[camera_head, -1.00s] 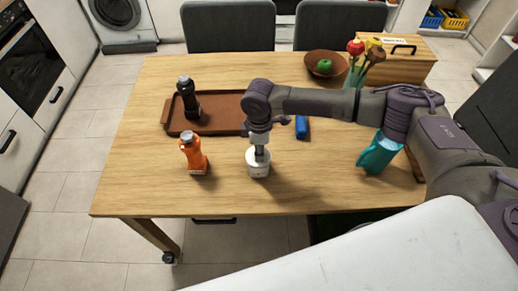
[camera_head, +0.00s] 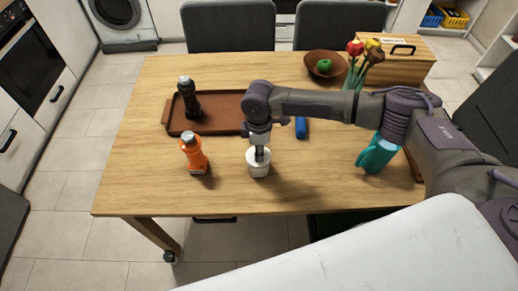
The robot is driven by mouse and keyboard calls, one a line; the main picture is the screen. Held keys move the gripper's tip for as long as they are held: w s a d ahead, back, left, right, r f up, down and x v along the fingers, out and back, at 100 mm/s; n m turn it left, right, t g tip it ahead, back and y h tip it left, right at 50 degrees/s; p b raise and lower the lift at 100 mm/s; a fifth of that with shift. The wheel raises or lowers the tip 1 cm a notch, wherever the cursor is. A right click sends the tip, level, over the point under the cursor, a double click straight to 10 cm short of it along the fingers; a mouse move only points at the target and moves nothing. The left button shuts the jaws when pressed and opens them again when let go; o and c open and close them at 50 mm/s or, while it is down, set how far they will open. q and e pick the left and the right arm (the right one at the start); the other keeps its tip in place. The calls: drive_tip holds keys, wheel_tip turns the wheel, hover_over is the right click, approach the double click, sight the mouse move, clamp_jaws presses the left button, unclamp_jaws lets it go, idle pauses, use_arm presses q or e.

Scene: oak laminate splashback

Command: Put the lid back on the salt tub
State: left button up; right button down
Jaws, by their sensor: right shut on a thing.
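The white salt tub (camera_head: 258,171) stands upright on the wooden table, left of the table's middle and near its front edge. My right gripper (camera_head: 259,156) points straight down over the tub's top. It is shut on what looks like the lid, right at the tub's top. The fingers and the small size hide the lid's detail, so I cannot tell whether it is seated or just above the rim. My left gripper is not in view.
An orange bottle (camera_head: 194,155) stands left of the tub. A brown tray (camera_head: 222,103) with a dark bottle (camera_head: 190,102) lies behind. A blue object (camera_head: 301,128) and a teal item (camera_head: 375,157) are to the right. A brown bowl (camera_head: 326,68) is at the back.

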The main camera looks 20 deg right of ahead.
drive_tip(key=shift+f+p, duration=0.15)
drive_tip(key=shift+p, duration=0.55)
idle(0.9)
idle(0.3)
drive_tip(key=c, duration=0.8)
unclamp_jaws()
drive_tip(key=o, duration=0.5)
drive_tip(key=shift+c, duration=0.2)
drive_tip(key=shift+r+p, duration=3.55)
drive_tip(key=shift+p, duration=0.25)
